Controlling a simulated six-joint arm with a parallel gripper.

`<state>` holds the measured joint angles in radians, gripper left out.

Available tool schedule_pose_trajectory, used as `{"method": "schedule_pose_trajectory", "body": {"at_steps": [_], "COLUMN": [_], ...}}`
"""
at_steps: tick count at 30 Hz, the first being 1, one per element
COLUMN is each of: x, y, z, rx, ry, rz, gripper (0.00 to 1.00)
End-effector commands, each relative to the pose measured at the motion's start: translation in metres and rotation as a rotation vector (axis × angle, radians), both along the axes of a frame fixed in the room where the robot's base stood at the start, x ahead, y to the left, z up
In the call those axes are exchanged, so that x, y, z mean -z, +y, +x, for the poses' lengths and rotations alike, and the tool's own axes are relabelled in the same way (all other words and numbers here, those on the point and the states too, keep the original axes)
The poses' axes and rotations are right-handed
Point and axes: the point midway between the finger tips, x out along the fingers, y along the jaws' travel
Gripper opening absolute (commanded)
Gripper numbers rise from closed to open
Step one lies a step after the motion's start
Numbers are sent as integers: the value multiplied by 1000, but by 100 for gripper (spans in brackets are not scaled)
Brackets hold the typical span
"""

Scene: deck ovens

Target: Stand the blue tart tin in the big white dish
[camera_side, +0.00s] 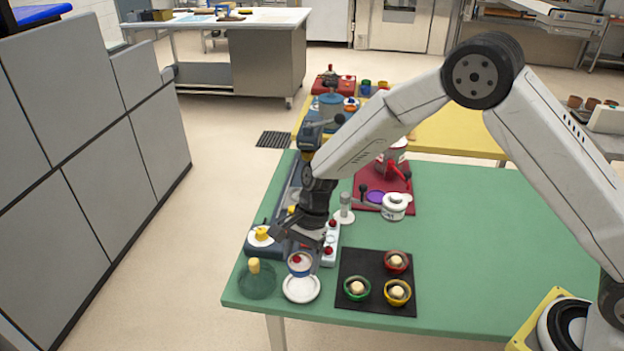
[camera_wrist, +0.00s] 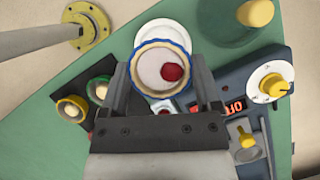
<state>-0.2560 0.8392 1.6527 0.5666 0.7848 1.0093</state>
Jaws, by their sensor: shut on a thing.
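The blue tart tin (camera_side: 299,266), with a pale filling and a red ball on top, is upright between the fingers of my gripper (camera_side: 301,249). In the wrist view the tin (camera_wrist: 160,73) shows its blue rim, and my gripper (camera_wrist: 161,80) has a finger on each side of it. The big white dish (camera_side: 301,293) lies on the green table below the tin. The tin overlaps the dish's far part in the side view; I cannot tell whether they touch. In the wrist view the dish (camera_wrist: 163,27) shows partly behind the tin.
A green glass dome with a yellow knob (camera_side: 256,278) stands close left of the dish. A black mat (camera_side: 373,294) with green, red and yellow tins lies to the right. A control panel with a white dial (camera_wrist: 270,80) is close by. The green table's right part (camera_side: 500,240) is clear.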

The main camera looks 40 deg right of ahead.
Motion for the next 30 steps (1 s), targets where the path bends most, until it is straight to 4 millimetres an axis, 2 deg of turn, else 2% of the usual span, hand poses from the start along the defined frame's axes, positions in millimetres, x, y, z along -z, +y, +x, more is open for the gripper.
{"method": "schedule_pose_trajectory", "body": {"at_steps": [19,30], "x": [44,54], "y": [0,0], "z": [0,0], "rx": [1,0], "ry": [2,0], "rz": [0,0], "gripper": [21,21]}}
